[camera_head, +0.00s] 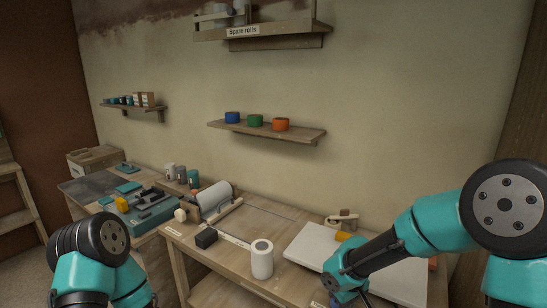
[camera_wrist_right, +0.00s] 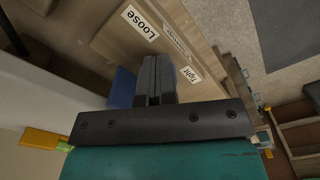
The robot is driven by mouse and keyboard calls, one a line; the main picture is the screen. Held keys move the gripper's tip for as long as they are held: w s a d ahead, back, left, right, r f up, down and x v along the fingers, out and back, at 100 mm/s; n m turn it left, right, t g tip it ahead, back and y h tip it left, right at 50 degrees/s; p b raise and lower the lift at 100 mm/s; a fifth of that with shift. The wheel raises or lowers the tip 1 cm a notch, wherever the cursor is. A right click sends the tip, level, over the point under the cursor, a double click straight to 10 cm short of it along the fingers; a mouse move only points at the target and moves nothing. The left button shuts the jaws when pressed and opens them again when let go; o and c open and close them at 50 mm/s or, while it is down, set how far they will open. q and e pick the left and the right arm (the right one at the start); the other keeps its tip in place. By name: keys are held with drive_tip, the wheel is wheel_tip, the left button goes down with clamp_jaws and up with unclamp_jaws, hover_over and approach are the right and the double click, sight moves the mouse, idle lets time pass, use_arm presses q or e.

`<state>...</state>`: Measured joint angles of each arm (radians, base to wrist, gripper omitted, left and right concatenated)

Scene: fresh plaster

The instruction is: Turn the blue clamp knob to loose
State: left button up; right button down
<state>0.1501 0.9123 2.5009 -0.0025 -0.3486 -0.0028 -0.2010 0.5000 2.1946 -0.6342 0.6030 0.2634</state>
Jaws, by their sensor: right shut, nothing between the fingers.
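The blue clamp knob (camera_wrist_right: 122,88) shows in the right wrist view as a blue patch just left of my right gripper's fingers, which hide part of it. My right gripper (camera_wrist_right: 153,80) is shut and empty, its two dark fingers together. I cannot tell whether they touch the knob. A "Loose" label (camera_wrist_right: 140,23) lies beyond the fingertips to the left, and a "tight" label (camera_wrist_right: 188,73) lies just right of the fingers. In the head view my right arm reaches down to the bench's front edge, its fingers not clearly visible. My left gripper is out of view.
The wooden bench (camera_head: 225,258) holds a white roll (camera_head: 262,262), a black block (camera_head: 206,238), a large grey roll (camera_head: 214,197) and a white board (camera_head: 310,247). A wall shelf (camera_head: 290,134) carries blue, green and orange rolls. A third label (camera_wrist_right: 175,42) sits between the other two.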

drive_tip(key=shift+w+d+f, duration=0.25)
drive_tip(key=shift+d+f, duration=0.3)
drive_tip(key=shift+d, duration=0.25)
drive_tip(key=shift+s+d, duration=0.2)
drive_tip(key=shift+s, duration=0.1)
idle(0.6)
drive_tip(key=shift+d+r, duration=0.25)
drive_tip(key=shift+r, duration=0.5)
drive_tip(key=r, duration=0.4)
drive_tip(key=shift+w+a+r, duration=0.2)
drive_tip(key=shift+w+r, duration=0.05)
drive_tip(key=shift+r, duration=0.15)
